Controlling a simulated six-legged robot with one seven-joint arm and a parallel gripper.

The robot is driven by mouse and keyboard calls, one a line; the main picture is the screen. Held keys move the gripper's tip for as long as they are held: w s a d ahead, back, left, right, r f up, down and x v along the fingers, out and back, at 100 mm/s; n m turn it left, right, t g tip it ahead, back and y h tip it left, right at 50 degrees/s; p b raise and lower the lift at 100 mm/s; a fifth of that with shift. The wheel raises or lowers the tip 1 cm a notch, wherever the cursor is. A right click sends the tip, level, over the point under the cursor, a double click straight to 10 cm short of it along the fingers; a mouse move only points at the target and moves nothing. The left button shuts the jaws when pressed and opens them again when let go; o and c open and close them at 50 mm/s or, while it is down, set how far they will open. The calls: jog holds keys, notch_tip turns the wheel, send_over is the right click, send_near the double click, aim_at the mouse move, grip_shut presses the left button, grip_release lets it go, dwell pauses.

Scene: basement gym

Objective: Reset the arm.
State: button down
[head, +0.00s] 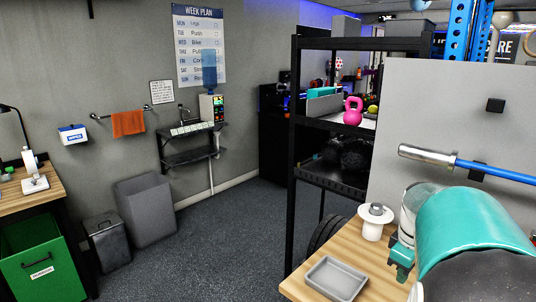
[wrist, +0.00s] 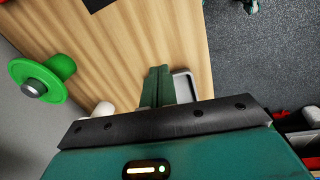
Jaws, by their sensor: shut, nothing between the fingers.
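My gripper (wrist: 158,86) shows in the wrist view with its two green fingers together and nothing between them, above a wooden tabletop (wrist: 150,40). In the head view my gripper (head: 402,272) is at the right, pointing down over the wooden table (head: 377,285). My teal arm fills the lower right corner and hides part of the table. A grey tray (head: 336,278) lies on the table left of my gripper, and its edge also shows in the wrist view (wrist: 188,86) just right of the fingers.
A white spool-shaped holder (head: 374,222) stands on the table behind my gripper. A green spool-like piece (wrist: 45,78) is at the left in the wrist view. A black shelf rack (head: 295,150) and a barbell (head: 430,157) are close by. Grey floor (head: 225,245) is open to the left.

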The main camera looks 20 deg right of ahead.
jog(key=w+a+r+m+t, duration=0.1)
jog(key=a+r+t, duration=0.1)
jog(key=a, duration=1.1)
jog(key=w+a+r+m+t, duration=0.1)
jog(key=a+r, duration=0.1)
jog(key=a, duration=1.1)
jog(key=s+a+m+t+y, duration=0.1)
jog(key=s+a, duration=0.3)
jog(key=a, duration=0.4)
jog(key=shift+a+f+t, duration=0.35)
jog(key=shift+f+t, duration=0.05)
jog(key=shift+d, duration=0.15)
